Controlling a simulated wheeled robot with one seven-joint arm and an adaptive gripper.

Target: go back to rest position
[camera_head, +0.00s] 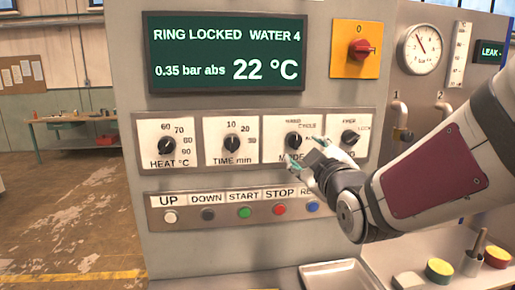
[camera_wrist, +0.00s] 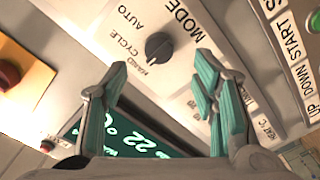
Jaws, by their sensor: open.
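My gripper (camera_head: 308,154) is in front of the control panel, just below and right of the MODE knob (camera_head: 293,141). Its arm comes in from the right. In the wrist view the gripper (camera_wrist: 160,88) shows two teal-padded fingers spread apart with nothing between them. The black MODE knob (camera_wrist: 158,46) lies beyond the fingertips and looks clear of them. The arm and gripper hide part of the MODE label and of the rightmost dial's plate.
A green display (camera_head: 227,53) reads RING LOCKED, WATER 4, 0.35 bar abs, 22 °C. A red switch (camera_head: 361,49) sits on yellow. The button row (camera_head: 240,212) is below the knobs. A tray (camera_head: 338,277) and several small items lie on the ledge. The floor at left is open.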

